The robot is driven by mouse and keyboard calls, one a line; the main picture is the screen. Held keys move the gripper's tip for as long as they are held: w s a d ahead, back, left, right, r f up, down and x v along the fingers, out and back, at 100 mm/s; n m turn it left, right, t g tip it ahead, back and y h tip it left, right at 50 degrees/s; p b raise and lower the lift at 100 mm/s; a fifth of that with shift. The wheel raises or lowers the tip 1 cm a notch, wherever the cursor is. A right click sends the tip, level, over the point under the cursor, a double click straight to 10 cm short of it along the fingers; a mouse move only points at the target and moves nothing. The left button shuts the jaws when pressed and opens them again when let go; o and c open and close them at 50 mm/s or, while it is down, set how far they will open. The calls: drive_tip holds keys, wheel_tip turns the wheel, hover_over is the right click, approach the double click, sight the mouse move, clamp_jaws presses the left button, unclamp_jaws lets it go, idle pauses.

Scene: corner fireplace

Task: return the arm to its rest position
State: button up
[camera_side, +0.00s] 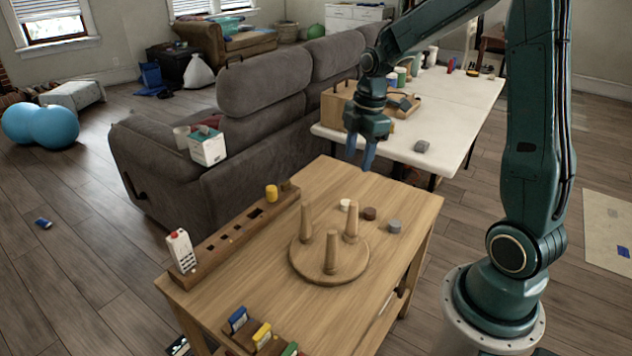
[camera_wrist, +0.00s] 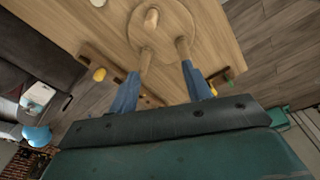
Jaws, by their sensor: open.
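My gripper (camera_side: 362,153) hangs from my green arm above the far edge of the wooden table (camera_side: 400,215). Its two blue fingers point down, and nothing shows between them. In the wrist view my gripper (camera_wrist: 160,92) has its fingers spread apart and empty. A round wooden base with three upright pegs (camera_side: 330,252) stands on the table below and nearer the side camera. The pegged base also shows in the wrist view (camera_wrist: 165,40), at the top beyond the fingertips.
White (camera_side: 345,205), brown (camera_side: 369,213) and grey (camera_side: 394,226) pieces lie beside the pegged base. A grey sofa (camera_side: 265,100) and white table (camera_side: 450,110) stand behind.

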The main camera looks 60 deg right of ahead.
drive_tip(key=s+a+r+m+t, duration=0.2)
drive_tip(key=s+a+r+m, duration=0.4)
drive_tip(key=s+a, duration=0.1)
drive_tip(key=s+a+r+m+t, duration=0.2)
drive_tip(key=s+a+r+m, duration=0.4)
drive_tip(key=s, duration=0.4)
drive_tip(key=shift+s+a+t+h, duration=0.15)
drive_tip(key=shift+a+t+h, duration=0.15)
drive_tip(key=shift+a, duration=0.35)
